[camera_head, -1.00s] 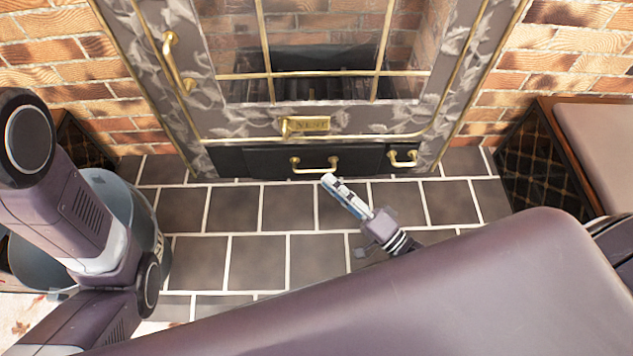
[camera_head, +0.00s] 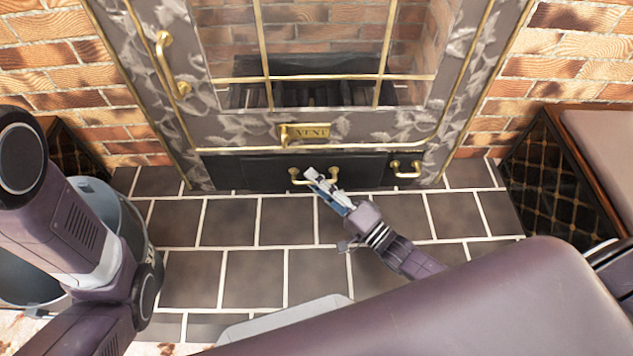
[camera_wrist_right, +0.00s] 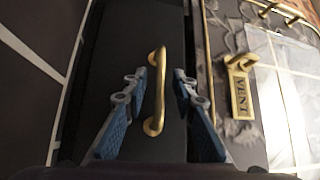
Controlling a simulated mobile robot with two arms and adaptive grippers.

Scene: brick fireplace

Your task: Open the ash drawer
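The ash drawer (camera_head: 262,174) is the black front low under the fireplace glass, and it looks shut. Its brass bar handle (camera_head: 294,175) is partly hidden by my right gripper (camera_head: 320,180) in the head view. In the right wrist view the handle (camera_wrist_right: 160,62) runs upright in the picture over the black drawer front (camera_wrist_right: 112,62). My right gripper (camera_wrist_right: 157,88) is open there, one blue-padded finger on each side of the handle, with gaps between. My left arm shows at the left of the head view, but its gripper is out of view.
A second small brass handle (camera_head: 406,169) sits to the right of the drawer handle. A brass vent lever with a plate (camera_head: 305,132) is above. A grey-blue bucket (camera_head: 148,262) stands at left behind my left arm. A lattice-sided bench (camera_head: 545,170) stands at right. Dark floor tiles lie clear in front.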

